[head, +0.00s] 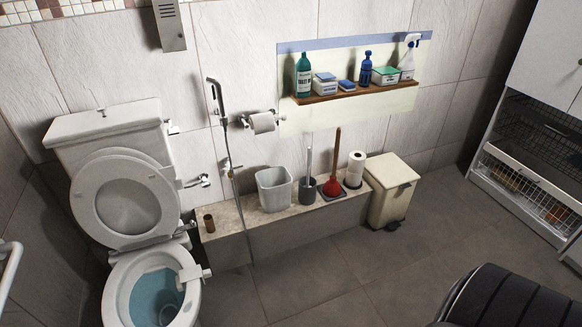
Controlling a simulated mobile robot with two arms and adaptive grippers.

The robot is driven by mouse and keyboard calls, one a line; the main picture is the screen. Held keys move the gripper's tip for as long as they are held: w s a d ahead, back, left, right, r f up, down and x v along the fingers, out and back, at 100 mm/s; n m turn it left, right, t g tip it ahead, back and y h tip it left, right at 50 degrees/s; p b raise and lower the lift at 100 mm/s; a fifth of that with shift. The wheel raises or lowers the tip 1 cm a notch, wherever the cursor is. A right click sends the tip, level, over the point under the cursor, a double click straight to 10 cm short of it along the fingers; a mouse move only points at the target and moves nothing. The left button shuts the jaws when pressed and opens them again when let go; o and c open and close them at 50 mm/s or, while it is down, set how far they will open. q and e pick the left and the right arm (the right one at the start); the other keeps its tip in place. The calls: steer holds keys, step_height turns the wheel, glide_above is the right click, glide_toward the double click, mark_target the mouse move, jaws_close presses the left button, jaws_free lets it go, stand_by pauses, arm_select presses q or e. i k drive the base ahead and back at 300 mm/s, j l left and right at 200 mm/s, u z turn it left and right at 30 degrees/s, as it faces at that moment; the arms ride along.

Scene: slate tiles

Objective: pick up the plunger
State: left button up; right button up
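The plunger (334,188) has a red rubber cup and a thin wooden handle that points up. It stands upright on a small dark square base on the low stone ledge (233,225) along the back wall. It is between a dark toilet brush holder (308,190) on its left and a white paper roll on a stand (355,169) on its right. Neither of my grippers shows in the head view.
A toilet (125,190) with its lid up stands at the left. A grey bin (274,189) and a small brown cup (209,223) share the ledge. A beige pedal bin (393,189) stands right of it. A black rounded object (505,300) fills the lower right. The middle floor is clear.

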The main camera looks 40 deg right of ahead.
mark_target(338, 131)
steer(key=i+l+z, duration=0.2)
steer(key=i+l, duration=0.4)
steer(key=i+l+z, duration=0.25)
steer(key=i+l, duration=0.25)
steer(key=i, duration=0.1)
